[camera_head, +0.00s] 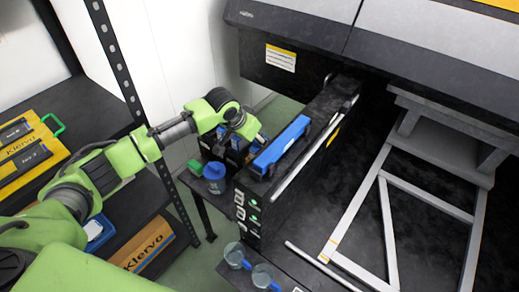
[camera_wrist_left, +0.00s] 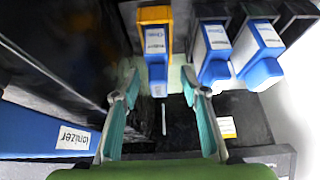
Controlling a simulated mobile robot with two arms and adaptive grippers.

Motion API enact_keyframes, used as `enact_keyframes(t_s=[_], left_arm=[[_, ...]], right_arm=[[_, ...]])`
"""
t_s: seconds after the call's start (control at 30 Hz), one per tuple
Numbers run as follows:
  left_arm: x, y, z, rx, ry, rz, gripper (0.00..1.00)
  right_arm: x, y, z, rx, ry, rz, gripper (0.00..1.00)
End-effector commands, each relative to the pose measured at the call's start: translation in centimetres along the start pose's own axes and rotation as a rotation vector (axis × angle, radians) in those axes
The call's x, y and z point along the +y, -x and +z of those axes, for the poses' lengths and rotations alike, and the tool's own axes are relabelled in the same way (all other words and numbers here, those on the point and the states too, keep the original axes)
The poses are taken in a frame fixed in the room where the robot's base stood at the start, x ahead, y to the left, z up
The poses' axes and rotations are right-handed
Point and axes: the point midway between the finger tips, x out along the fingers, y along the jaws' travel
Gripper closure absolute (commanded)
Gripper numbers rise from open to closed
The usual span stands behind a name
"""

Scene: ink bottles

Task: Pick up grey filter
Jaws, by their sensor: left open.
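I cannot pick out a thing that is clearly a grey filter in either view. My right gripper is not in view.
A long blue ionizer bar (camera_head: 282,143) lies on the black machine ledge right of my gripper; it also shows in the left wrist view (camera_wrist_left: 40,133). A blue-capped jar (camera_head: 214,172) stands left of the machine. Clear cups (camera_head: 237,256) stand below.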

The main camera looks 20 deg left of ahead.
Motion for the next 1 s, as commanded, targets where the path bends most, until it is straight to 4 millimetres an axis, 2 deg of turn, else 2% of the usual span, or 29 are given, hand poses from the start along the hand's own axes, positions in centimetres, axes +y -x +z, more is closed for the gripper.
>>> enact_keyframes(t_s=[0.2,0.5,0.53,0.67,0.7,1.0], left_arm=[[0.3,-2.8,-0.1,0.0,0.001,0.001,0.6],[0.2,-3.4,-0.1,0.001,0.0,0.001,0.6],[0.2,-3.4,-0.1,0.001,0.0,0.001,0.62],[0.2,-3.4,0.0,0.0,0.0,0.001,0.96],[0.2,-3.4,0.0,0.0,0.0,0.001,1.0],[0.2,-3.3,-0.1,0.001,0.0,0.001,1.0]], right_arm=[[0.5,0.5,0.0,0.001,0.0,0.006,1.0],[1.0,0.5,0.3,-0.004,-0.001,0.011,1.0],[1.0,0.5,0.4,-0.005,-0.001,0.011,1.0],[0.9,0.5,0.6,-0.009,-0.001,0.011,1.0],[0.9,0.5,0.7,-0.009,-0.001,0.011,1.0],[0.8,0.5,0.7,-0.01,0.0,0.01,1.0]])
